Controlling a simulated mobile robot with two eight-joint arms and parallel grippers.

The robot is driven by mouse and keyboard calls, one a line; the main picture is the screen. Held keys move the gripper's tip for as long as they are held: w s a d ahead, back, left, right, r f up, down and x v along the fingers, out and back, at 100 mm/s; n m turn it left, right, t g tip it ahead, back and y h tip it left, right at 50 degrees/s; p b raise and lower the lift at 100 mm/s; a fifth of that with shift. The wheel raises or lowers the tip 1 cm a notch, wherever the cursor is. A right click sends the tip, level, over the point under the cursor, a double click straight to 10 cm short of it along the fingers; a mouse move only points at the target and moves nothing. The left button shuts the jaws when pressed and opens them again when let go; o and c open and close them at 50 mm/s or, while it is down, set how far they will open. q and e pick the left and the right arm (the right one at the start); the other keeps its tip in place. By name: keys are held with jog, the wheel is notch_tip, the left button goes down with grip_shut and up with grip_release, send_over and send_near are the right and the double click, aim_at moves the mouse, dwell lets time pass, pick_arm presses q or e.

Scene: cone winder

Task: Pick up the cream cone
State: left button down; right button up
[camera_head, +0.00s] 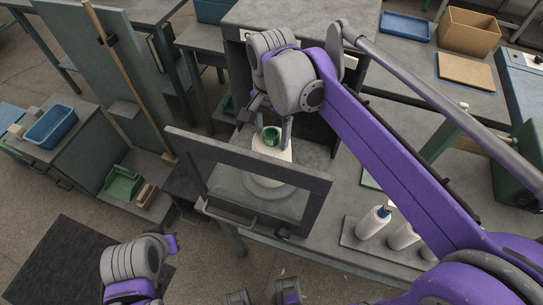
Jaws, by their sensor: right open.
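The cream cone (270,153) stands upright behind a dark framed door (322,205), partly seen through its window opening. A pale round shape (265,187) shows lower in the door opening. Part of my left arm shows at the bottom left, but its gripper is not clearly in view.
The framed door, with a handle (230,214), stands in front of the cone. White bottles (374,222) stand in a tray at right. A cardboard box (468,32) and blue tray (405,27) are at the back right. A wooden pole (130,80) leans at left.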

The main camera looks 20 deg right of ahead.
jog(key=shift+r, duration=0.1)
grip_shut()
dwell(0.4)
